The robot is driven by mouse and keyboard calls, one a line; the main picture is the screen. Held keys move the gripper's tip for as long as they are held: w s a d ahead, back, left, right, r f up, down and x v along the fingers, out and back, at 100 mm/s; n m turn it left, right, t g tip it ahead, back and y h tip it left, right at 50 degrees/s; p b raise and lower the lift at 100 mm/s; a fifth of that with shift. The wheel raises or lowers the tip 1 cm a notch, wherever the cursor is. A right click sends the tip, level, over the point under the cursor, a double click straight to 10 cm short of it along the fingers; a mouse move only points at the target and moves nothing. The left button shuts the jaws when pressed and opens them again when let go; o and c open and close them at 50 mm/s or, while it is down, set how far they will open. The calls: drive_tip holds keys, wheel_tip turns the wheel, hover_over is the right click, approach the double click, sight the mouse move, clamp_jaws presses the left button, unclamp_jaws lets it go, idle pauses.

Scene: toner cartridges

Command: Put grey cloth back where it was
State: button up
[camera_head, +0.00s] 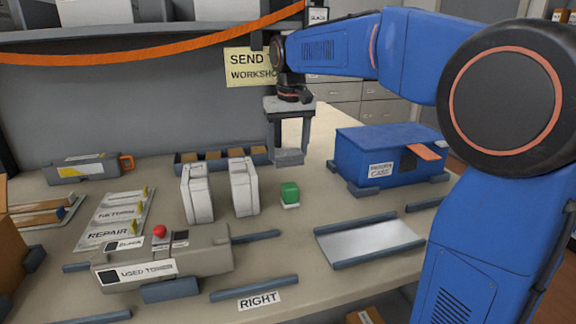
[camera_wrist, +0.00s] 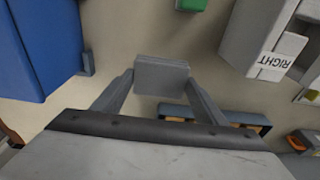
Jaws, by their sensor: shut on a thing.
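The grey cloth (camera_head: 288,158) looks like a small folded grey block. My gripper (camera_head: 290,148) is shut on it and holds it over the back middle of the table, pointing down. In the wrist view the cloth (camera_wrist: 161,77) sits between the two fingertips, with beige table showing around it. The cloth appears raised above the table, but its exact height is hard to tell. Its underside is hidden.
A blue return case (camera_head: 385,155) stands right of my gripper. A green block (camera_head: 290,193) and two white cartridges (camera_head: 198,193) (camera_head: 243,187) stand in front. A low tray with brown pieces (camera_head: 188,169) is left. A pale railed plate (camera_head: 370,242) lies front right.

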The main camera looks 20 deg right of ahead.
sight(288, 165)
drive_tip(key=shift+f, duration=2.7)
drive_tip(key=shift+f, duration=0.1)
drive_tip(key=o, duration=1)
drive_tip(key=r, duration=0.4)
drive_tip(key=s+r, duration=0.1)
drive_tip(key=r, duration=0.7)
drive_tip(key=shift+s+r, duration=0.1)
drive_tip(key=shift+s, duration=0.1)
